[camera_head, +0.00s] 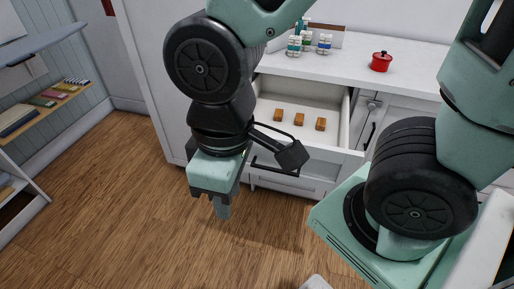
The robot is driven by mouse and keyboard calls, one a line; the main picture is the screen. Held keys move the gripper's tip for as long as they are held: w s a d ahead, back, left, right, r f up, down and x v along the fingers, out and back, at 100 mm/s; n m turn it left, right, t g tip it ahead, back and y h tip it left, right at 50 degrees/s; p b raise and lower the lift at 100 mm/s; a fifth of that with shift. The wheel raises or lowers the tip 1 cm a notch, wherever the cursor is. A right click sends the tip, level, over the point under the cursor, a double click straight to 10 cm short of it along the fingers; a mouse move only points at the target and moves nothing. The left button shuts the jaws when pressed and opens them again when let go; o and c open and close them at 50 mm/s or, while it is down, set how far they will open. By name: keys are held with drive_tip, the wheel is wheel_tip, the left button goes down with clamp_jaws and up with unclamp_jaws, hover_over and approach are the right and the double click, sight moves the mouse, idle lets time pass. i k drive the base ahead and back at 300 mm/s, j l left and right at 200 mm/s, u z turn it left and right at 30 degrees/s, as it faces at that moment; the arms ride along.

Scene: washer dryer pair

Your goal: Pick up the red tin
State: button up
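A small red lidded pot (380,63), the only red container that I can make out, stands upright on the white counter (415,70) at the upper right. It has a knob on its lid, and nothing touches it. My gripper (222,208) points down in front of the cabinet, lower than the counter and to the left of the red pot, well apart from it. Its fingers are seen nearly in line, so their opening does not show. I see nothing held in it.
A drawer (349,117) stands open below the counter with three orange-brown blocks (299,117) inside. Several small bottles (307,42) stand on the counter left of the red pot. A shelf with books (50,98) is at the left. The wooden floor (130,215) is clear.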

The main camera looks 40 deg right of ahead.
sight(376, 65)
drive_tip(key=z, duration=1.75)
drive_tip(key=i+u, duration=0.55)
drive_tip(key=u, duration=0.2)
